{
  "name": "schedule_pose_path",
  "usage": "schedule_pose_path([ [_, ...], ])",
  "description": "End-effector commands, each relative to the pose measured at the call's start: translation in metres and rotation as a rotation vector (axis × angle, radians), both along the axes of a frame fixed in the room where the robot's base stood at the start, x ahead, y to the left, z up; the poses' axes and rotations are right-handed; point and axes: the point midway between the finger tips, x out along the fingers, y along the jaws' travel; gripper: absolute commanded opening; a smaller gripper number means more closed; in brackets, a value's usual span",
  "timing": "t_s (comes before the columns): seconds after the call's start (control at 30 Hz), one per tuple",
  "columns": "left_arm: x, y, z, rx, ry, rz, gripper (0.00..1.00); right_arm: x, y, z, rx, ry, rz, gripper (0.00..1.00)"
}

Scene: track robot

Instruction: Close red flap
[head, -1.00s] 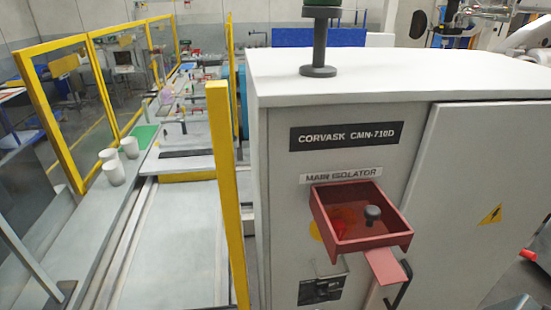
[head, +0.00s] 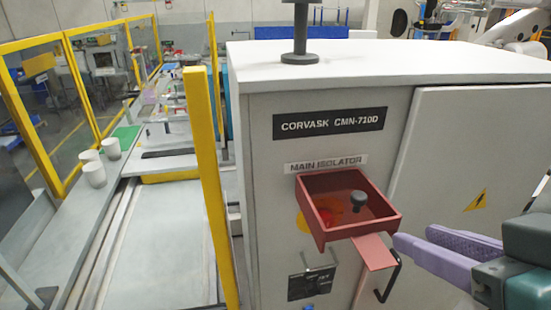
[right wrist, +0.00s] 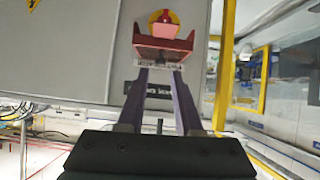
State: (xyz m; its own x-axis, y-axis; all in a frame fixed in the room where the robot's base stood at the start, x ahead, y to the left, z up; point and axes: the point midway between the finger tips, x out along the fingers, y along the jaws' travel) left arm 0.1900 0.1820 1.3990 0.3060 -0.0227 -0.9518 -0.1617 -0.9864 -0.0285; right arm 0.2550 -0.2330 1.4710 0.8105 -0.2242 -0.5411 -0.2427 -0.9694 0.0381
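The red flap (head: 312,222) is a shallow tray-like cover under the MAIN ISOLATOR label on a grey cabinet. It is swung out from the panel, its hollow side up, with a dark knob (head: 359,198) in it and a pink tab (head: 374,252) sloping down at its front. A red switch on a yellow disc shows beside it in the right wrist view (right wrist: 165,17). My right gripper (head: 411,238) is open and empty, its purple fingers just right of the tab, with no clear contact. In the right wrist view the flap (right wrist: 145,42) lies beyond the fingertips. My left gripper is not in view.
The grey cabinet (head: 330,70) has a closed door with a warning sign at right and a black handle (head: 390,280) near the tab. A yellow post (head: 210,180) stands left of the cabinet. White cups (head: 94,174) stand on the bench at far left.

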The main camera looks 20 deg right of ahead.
Motion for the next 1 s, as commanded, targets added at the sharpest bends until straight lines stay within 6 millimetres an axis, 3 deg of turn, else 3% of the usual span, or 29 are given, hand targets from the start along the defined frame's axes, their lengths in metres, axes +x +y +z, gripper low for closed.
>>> schedule_pose_path([
  [0.1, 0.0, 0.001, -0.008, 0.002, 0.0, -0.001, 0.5, 0.004, -0.004, 0.02, -0.02, -0.166, -0.011, 0.19],
  [0.3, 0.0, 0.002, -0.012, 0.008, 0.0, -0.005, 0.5, 0.008, -0.001, 0.04, -0.034, -0.29, 0.013, 0.0],
  [0.53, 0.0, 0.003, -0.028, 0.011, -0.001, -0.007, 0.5, 0.03, -0.005, 0.033, -0.036, -0.304, 0.019, 0.0],
  [0.87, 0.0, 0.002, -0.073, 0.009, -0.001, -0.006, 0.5, 0.08, -0.017, 0.016, -0.036, -0.303, 0.018, 0.0],
  [1.0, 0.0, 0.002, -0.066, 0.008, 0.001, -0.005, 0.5, 0.104, -0.024, 0.014, -0.036, -0.296, 0.016, 0.0],
])
